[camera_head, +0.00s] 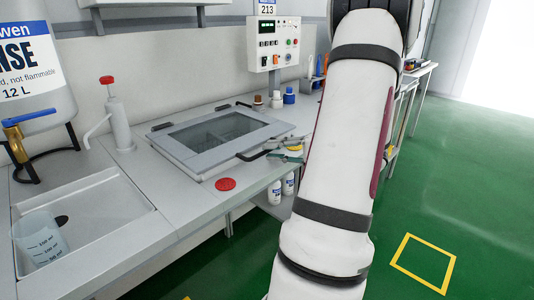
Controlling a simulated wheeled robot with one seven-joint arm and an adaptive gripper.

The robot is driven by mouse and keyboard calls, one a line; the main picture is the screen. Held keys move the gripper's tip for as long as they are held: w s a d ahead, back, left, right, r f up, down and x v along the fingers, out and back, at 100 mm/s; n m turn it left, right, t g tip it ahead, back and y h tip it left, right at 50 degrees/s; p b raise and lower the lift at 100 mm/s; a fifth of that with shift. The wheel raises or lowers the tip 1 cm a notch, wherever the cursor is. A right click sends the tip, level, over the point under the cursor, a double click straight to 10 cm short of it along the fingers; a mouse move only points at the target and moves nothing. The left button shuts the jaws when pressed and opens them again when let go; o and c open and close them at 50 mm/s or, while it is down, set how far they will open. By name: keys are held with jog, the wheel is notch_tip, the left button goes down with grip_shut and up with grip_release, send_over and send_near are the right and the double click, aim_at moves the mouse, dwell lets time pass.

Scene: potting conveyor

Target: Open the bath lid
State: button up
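The bath lid (200,162) is a flat grey frame with a dark see-through window (218,131). It lies flat and shut over the bath, set into the grey bench. A dark bar handle (253,154) shows at its front right edge. Dark and grey parts that look like the tip of my gripper (280,148) show beside the right end of the handle, left of my white arm. My arm hides most of this area. I cannot tell whether the fingers are open or shut, or whether they touch the handle.
A red disc (225,184) lies in front of the lid. A white bottle with a red cap (118,122), a sink (100,208) and a beaker (43,238) are at left. Green floor at right is clear.

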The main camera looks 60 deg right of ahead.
jog(key=shift+x, duration=1.25)
grip_shut()
jog(key=shift+r, duration=0.1)
